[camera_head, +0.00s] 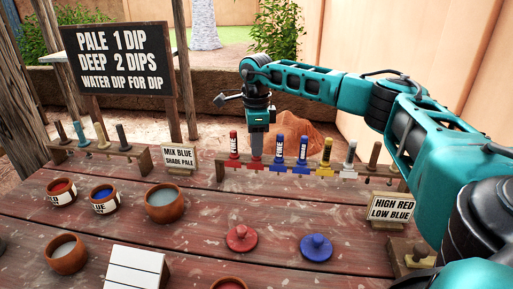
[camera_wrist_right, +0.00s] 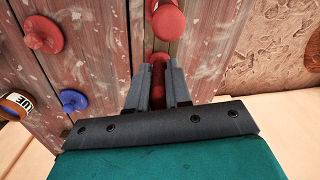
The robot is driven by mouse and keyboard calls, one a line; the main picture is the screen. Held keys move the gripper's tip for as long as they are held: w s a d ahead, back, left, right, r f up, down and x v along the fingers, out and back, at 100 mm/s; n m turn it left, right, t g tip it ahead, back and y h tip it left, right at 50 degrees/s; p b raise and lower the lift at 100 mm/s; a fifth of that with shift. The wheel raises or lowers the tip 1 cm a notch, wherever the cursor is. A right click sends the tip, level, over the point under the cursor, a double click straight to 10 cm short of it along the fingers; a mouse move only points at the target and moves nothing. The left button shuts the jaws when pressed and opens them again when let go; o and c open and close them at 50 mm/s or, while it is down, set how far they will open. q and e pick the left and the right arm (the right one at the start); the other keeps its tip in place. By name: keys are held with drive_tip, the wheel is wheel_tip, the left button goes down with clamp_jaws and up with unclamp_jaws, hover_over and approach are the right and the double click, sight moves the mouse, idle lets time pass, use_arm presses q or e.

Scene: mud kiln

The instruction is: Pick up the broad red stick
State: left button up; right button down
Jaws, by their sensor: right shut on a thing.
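The broad red stick (camera_head: 256,147) stands upright in line with the wooden rack. My right gripper (camera_head: 257,130) comes down on it from above and is shut on its top. In the right wrist view the red stick (camera_wrist_right: 158,58) shows between the two fingers. I cannot tell whether its lower end is clear of the rack. A labelled red stick (camera_head: 234,143) is just to its left. My left gripper is not in view.
Labelled blue sticks (camera_head: 279,149), a yellow stick (camera_head: 326,152) and a white stick (camera_head: 349,154) stand to the right. A red lid (camera_head: 241,238) and a blue lid (camera_head: 316,247) lie in front. Several bowls (camera_head: 165,203) sit at left.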

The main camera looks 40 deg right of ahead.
use_arm(q)
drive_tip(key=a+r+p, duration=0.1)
drive_tip(key=p, duration=0.2)
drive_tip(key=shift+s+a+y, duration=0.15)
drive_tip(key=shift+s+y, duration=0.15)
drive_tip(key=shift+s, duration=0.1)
use_arm(e)
wheel_tip(320, 180, up, 20)
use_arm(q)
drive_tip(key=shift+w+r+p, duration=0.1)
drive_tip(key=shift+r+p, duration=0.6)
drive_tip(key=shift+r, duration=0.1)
